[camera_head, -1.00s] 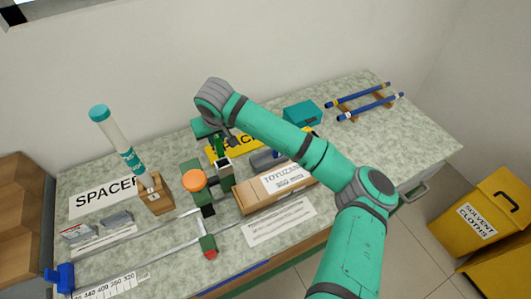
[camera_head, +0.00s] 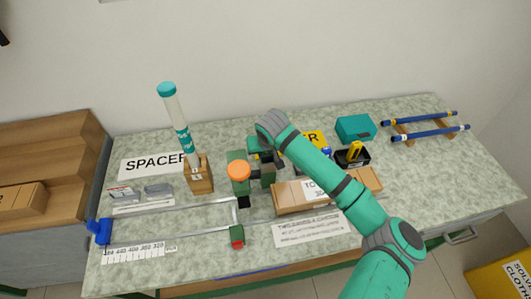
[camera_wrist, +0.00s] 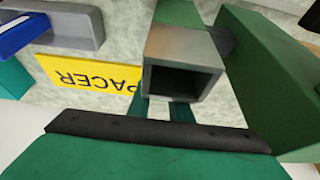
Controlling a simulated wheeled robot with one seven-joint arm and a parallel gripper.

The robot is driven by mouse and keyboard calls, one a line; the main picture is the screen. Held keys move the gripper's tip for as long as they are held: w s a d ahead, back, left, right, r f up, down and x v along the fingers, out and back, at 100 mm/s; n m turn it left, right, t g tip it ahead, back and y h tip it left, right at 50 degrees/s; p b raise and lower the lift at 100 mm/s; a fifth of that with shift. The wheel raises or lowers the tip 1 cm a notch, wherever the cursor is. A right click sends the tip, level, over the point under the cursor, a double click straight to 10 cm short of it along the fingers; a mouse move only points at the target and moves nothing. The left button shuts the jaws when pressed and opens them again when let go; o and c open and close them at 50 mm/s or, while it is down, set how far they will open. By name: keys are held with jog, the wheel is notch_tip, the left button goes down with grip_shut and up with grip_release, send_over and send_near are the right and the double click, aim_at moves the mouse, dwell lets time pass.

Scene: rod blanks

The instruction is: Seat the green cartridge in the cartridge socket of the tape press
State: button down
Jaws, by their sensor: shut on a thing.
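The tape press (camera_head: 240,186) stands mid-bench, green with an orange knob. My gripper (camera_head: 268,157) is low over its right rear side, shut on what I take to be the green cartridge. In the wrist view a grey square tube with a dark hollow mouth, seemingly the cartridge socket (camera_wrist: 184,50), is close in front of my fingers (camera_wrist: 168,110). A large green press block (camera_wrist: 265,75) stands close on the right. I cannot tell whether the cartridge touches the socket.
A yellow cartridge (camera_head: 355,150) is in a black tray (camera_head: 352,163); a blue one (camera_wrist: 20,35) lies left in the wrist view. A cardboard box (camera_head: 290,197) lies right of the press. A clear tube (camera_head: 177,115) stands in a wooden block (camera_head: 200,180) to the left.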

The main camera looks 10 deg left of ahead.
jog(key=c, duration=2)
grip_release()
jog(key=shift+f, duration=0.15)
jog(key=o, duration=0.4)
